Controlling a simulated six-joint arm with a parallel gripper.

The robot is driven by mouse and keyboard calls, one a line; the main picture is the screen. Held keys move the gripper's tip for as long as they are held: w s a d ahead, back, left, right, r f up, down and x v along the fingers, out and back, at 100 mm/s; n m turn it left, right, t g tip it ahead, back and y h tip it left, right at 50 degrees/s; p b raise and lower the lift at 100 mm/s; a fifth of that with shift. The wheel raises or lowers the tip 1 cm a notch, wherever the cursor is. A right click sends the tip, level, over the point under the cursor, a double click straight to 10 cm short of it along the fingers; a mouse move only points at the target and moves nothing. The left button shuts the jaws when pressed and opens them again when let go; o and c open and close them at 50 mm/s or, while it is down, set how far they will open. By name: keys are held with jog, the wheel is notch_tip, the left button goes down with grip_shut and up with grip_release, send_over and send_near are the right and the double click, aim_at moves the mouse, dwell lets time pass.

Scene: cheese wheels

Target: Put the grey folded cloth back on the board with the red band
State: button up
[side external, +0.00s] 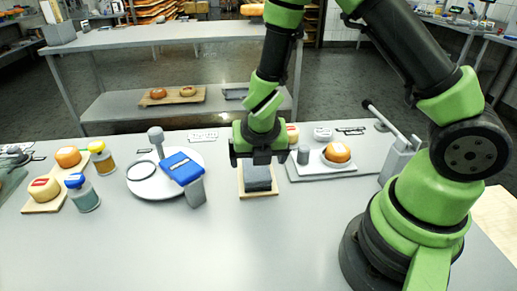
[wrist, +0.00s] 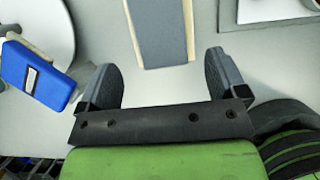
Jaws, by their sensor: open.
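A grey folded cloth (side external: 259,177) lies on a small wooden board (side external: 259,195) near the middle of the table. In the wrist view, the cloth (wrist: 165,35) is at the top centre, with pale strips of the board (wrist: 190,30) along its sides. My gripper (side external: 258,158) is above the far part of the cloth in the side view and hides part of it. The wrist view shows my gripper's fingers (wrist: 166,80) wide apart with nothing between them. I cannot make out a red band on this board.
Left of the cloth stand a round white plate (side external: 140,182) and a blue-topped device (side external: 183,168). Farther left are jars (side external: 84,195) and a board with cheeses (side external: 45,190). Right is a tray with a cheese (side external: 337,153). The front table is clear.

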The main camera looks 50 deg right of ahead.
jog(key=shift+v, duration=1.35)
jog(key=s+d+r+m+t, duration=0.1)
jog(key=s+d+r+m, duration=0.1)
jog(key=r+m, duration=0.55)
jog(key=s+d+r+m, duration=0.1)
jog(key=s+r+m, duration=0.2)
jog(key=r+m, duration=0.4)
jog(key=s+a+r+m+t+y, duration=0.1)
jog(key=s+a+r+m+y, duration=0.1)
jog(key=s+m, duration=0.3)
jog(key=s+a+r+m+t+y, duration=0.2)
jog(key=s+a+r+m+y, duration=0.1)
jog(key=m, duration=0.8)
jog(key=shift+s+r+m, duration=0.35)
jog(key=shift+s+r, duration=0.2)
jog(key=shift+s, duration=0.35)
